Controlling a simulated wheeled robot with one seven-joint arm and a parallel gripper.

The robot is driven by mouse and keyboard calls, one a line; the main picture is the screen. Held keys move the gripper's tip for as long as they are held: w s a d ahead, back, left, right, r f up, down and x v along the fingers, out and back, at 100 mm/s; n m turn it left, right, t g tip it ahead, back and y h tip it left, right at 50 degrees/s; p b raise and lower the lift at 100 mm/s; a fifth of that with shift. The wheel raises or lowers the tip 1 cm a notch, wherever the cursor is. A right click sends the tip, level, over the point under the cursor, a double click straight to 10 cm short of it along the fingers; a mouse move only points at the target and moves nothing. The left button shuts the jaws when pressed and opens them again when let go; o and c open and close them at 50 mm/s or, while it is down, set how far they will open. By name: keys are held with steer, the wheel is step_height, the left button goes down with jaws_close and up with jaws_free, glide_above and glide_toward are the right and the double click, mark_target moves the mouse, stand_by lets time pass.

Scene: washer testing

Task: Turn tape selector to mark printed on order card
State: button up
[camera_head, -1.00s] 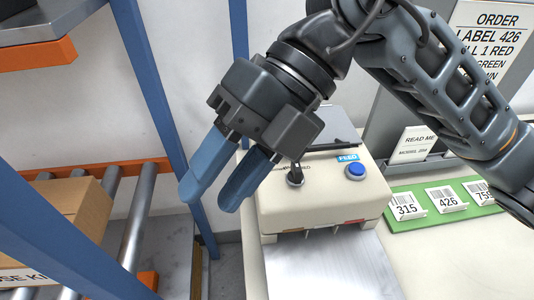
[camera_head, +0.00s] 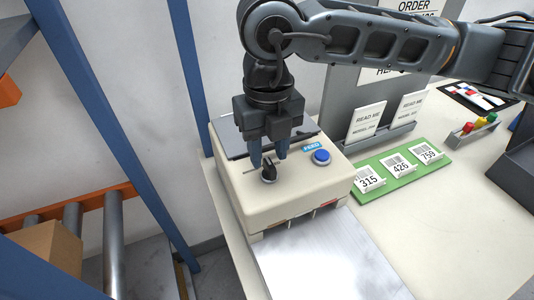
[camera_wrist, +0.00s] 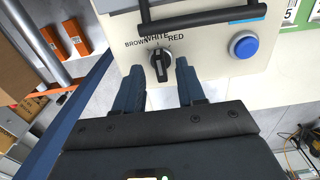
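The tape selector, a black knob (camera_head: 268,173), sits on the cream machine (camera_head: 297,195) left of a blue button. In the wrist view the knob (camera_wrist: 160,63) has the marks BROWN, WHITE and RED around its far side; its handle appears to point roughly at WHITE. My gripper (camera_head: 268,158) is open and points down at the knob. In the wrist view its blue fingertips (camera_wrist: 159,67) lie on either side of the knob; contact is not clear. The order card (camera_head: 413,7) is mostly hidden behind my arm, with only ORDER clearly readable.
The blue FEED button (camera_head: 321,157) is close right of the knob. A dark handle (camera_wrist: 205,18) crosses the machine beyond the marks. A green strip (camera_head: 400,168) holds label cards 315, 426 and 759. A blue post (camera_head: 105,110) stands left.

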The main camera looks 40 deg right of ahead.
steer(key=shift+f, duration=1.2)
jaws_close()
